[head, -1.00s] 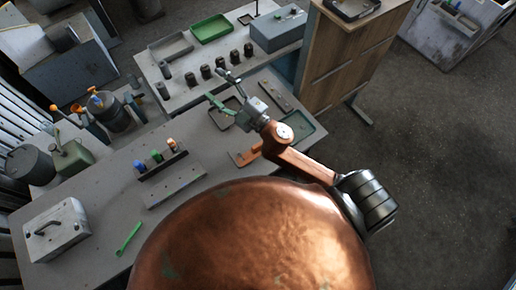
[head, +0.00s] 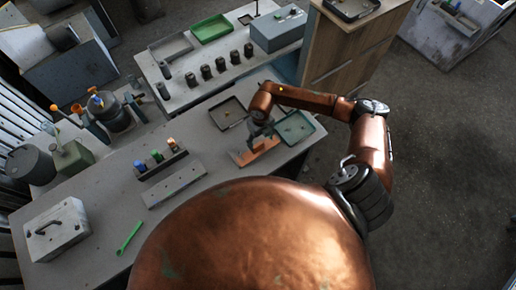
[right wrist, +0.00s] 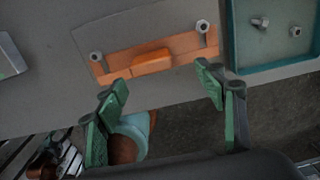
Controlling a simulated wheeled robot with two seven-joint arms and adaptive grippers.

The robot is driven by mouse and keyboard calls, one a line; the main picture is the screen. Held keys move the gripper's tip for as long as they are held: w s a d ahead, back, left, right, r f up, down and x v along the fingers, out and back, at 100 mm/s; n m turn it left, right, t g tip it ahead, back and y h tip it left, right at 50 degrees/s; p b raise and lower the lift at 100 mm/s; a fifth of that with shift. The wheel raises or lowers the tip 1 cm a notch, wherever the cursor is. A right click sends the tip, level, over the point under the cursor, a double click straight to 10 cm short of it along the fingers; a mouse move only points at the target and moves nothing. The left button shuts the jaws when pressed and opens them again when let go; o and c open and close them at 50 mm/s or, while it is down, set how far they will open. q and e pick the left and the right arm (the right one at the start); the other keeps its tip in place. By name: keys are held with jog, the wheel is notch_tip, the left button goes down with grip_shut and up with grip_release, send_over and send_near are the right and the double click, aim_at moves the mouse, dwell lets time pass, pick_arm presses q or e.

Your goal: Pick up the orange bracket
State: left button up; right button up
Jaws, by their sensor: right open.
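The orange bracket (head: 258,150) lies on the grey table, left of the green-rimmed tray. In the right wrist view the bracket (right wrist: 152,62) is a long flat strip with a raised block at its middle and a grey nut-like piece near each end. My right gripper (head: 262,131) is above the bracket in the head view, which partly hides it. In the right wrist view its green-padded fingers (right wrist: 160,84) are wide apart with nothing between them. The bracket lies just beyond the fingertips, apart from them. My left gripper is not in view.
A green-rimmed tray (head: 299,127) holds small metal pieces right of the bracket. A dark tray (head: 228,113) lies behind it. A rack with coloured parts (head: 160,164), a grey plate (head: 174,186) and a green wrench (head: 130,238) are to the left.

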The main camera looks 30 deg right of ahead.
aim_at(258, 145)
jog(key=f+p, duration=0.1)
jog(key=f, duration=0.3)
jog(key=a+f+p, duration=0.1)
jog(key=f, duration=0.1)
jog(key=shift+w+p, duration=0.3)
jog(key=shift+f, duration=0.35)
jog(key=shift+c, duration=0.2)
jog(key=c, duration=1.4)
jog(key=shift+r, duration=0.1)
